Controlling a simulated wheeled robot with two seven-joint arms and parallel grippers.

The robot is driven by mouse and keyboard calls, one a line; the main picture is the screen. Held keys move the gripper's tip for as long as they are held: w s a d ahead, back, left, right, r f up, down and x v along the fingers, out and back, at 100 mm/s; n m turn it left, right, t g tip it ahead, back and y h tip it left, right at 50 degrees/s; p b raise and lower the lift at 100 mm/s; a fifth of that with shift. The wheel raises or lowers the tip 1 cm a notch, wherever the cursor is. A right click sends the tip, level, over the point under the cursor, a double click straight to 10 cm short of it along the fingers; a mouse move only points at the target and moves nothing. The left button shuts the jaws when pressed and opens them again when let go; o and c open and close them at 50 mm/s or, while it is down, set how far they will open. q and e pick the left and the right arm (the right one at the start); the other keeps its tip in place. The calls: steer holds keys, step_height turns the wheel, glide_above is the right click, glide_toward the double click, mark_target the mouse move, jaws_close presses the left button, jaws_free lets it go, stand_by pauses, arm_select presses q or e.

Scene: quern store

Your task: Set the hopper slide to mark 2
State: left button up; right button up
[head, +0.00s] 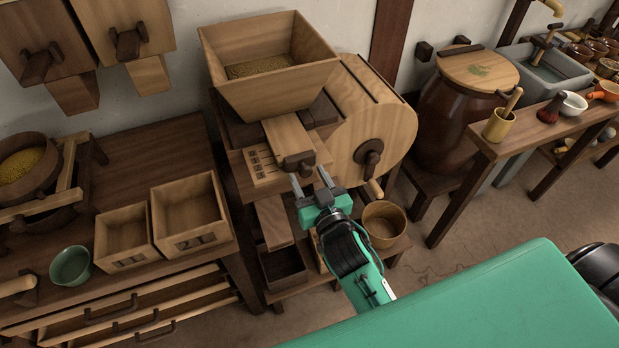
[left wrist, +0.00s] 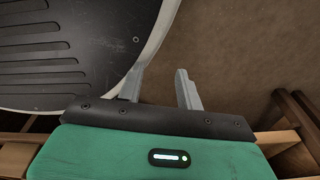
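The wooden hopper (head: 268,68) holds yellow grain and stands above the mill housing. Its slide (head: 285,136) is a pale board sticking out below the hopper, with a dark end block (head: 298,162). A pale plate with dark marks (head: 262,166) lies to the left of the slide; the mark numbers are too small to read. My right gripper (head: 311,179) is open, its fingers spread just in front of the dark end block. I cannot tell whether they touch it. My left gripper (left wrist: 160,86) is open and empty above the floor in the left wrist view.
A round wooden drum with a crank (head: 369,157) stands right of the slide. A wooden tub (head: 384,223) sits below. Two open boxes (head: 190,210) and a green bowl (head: 71,266) are on the left bench. A brown barrel (head: 450,110) stands at the back right.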

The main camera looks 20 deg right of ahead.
arm_select(q)
steer(key=shift+w, duration=0.15)
arm_select(e)
steer(key=shift+s, duration=0.15)
steer(key=shift+s+f, duration=0.1)
steer(key=shift+s, duration=0.15)
arm_select(q)
steer(key=w+d+r+b, duration=0.1)
steer(key=w+r+b, duration=0.1)
steer(key=w, duration=0.3)
steer(key=shift+d+r, duration=0.3)
steer(key=shift+r, duration=0.35)
arm_select(e)
steer(key=s, duration=1.3)
steer(key=shift+d, duration=0.2)
